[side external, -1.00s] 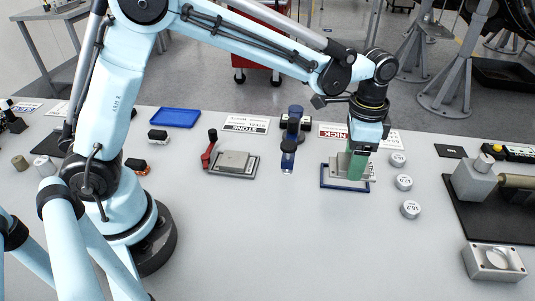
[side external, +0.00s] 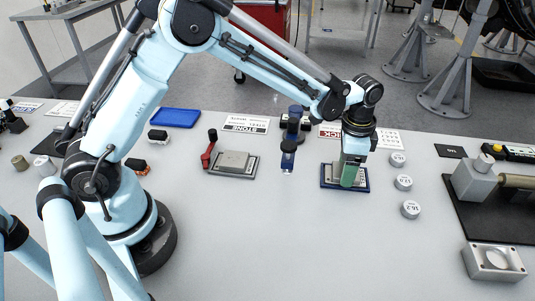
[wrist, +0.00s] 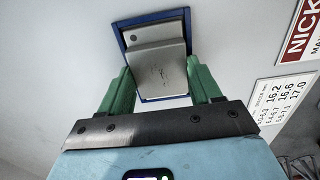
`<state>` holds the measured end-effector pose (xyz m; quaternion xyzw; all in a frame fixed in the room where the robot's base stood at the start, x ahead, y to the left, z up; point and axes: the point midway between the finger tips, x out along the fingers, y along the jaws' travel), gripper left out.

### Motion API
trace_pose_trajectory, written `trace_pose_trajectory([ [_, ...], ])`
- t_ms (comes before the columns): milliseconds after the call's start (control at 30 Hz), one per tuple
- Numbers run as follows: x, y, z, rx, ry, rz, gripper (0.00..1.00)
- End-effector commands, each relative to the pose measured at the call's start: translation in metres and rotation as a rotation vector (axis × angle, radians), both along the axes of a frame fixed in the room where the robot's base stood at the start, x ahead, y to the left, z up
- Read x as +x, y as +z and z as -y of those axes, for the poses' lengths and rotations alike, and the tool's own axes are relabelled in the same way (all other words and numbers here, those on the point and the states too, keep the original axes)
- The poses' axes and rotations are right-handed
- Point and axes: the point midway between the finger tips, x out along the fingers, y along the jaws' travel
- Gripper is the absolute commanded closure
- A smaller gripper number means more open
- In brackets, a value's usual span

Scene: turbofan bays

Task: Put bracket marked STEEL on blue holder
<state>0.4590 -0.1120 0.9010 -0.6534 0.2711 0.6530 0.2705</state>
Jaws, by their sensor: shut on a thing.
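The grey metal bracket (side external: 334,174) has a flat base with an upright block, and any marking on it is too small for me to read. It sits low within the blue holder (side external: 323,188), its base apparently resting inside the rim. The wrist view shows the bracket (wrist: 158,68) framed by the holder's blue rim (wrist: 118,36). My gripper (side external: 351,174) points down from above. In the wrist view its green fingers (wrist: 160,85) stand on either side of the upright block, shut on it. The fingers hide part of the bracket and holder.
Three round labelled discs (side external: 403,182) lie right of the holder. A blue-topped post (side external: 288,150) stands to its left, then a grey plate fixture (side external: 233,161) with a red handle. A NICK sign (wrist: 302,30) lies behind. The front table is clear.

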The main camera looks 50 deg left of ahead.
Motion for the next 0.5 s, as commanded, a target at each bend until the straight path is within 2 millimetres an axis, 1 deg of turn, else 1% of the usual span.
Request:
trace_pose_trajectory([
  [133, 0.0001, -0.0031, 0.0001, 0.0, 0.0, 0.0, 0.87],
  [167, 0.0003, -0.0034, 0.0001, 0.0, 0.0, 0.0, 0.34],
  [300, 0.0001, -0.0031, 0.0001, 0.0, 0.0, 0.0, 0.12],
  [500, 0.0001, -0.0029, 0.0001, 0.0, 0.0, 0.0, 0.11],
])
